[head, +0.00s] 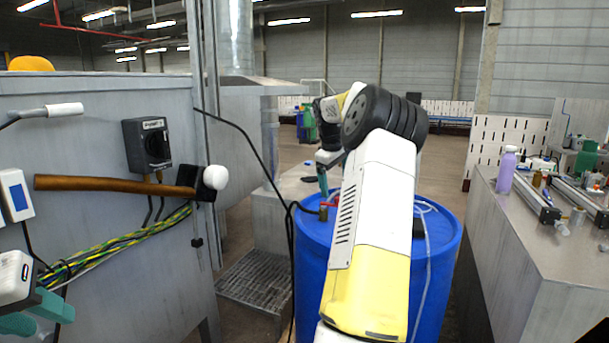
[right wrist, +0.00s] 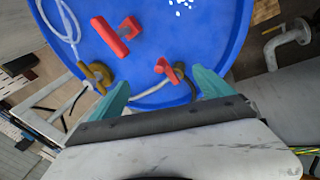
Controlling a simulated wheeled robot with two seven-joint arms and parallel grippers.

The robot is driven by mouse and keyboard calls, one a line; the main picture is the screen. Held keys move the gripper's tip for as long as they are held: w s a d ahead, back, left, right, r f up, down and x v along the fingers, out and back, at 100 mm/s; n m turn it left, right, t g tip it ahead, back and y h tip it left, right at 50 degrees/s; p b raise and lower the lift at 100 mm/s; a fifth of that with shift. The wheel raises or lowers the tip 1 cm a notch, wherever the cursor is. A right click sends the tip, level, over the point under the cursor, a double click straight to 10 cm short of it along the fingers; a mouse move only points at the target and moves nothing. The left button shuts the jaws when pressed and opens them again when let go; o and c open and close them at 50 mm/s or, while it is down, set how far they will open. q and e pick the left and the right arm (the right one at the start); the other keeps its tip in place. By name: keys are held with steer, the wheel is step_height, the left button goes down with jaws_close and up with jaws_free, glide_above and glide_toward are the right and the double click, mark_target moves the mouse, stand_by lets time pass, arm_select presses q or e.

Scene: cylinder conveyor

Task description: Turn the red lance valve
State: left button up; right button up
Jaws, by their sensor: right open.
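A small red valve handle (right wrist: 171,72) sits on the blue drum (right wrist: 190,35) near its rim, with a grey hose beside it. It lies between the spread teal fingers of my right gripper (right wrist: 160,90), which is open and empty; I cannot tell whether a finger touches it. In the head view a red handle (head: 328,204) shows on the drum (head: 440,245), just below my right gripper (head: 323,186). A larger red handle (right wrist: 117,36) stands farther in on the drum top. My left gripper (head: 38,314) is at the lower left, its teal fingers apart and empty.
A brass fitting (right wrist: 97,74) sits near the left finger in the wrist view. A black cable (head: 257,160) runs down to the drum. A hammer (head: 120,186) hangs on the grey cabinet (head: 90,250) at left. A cluttered workbench (head: 545,270) stands at right.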

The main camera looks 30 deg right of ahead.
mark_target(337, 198)
steer(key=shift+x, duration=3.8)
steer(key=shift+a, duration=0.1)
jaws_close()
steer(key=c, duration=1.4)
jaws_free()
steer(key=shift+r, duration=0.15)
steer(key=shift+c, duration=0.5)
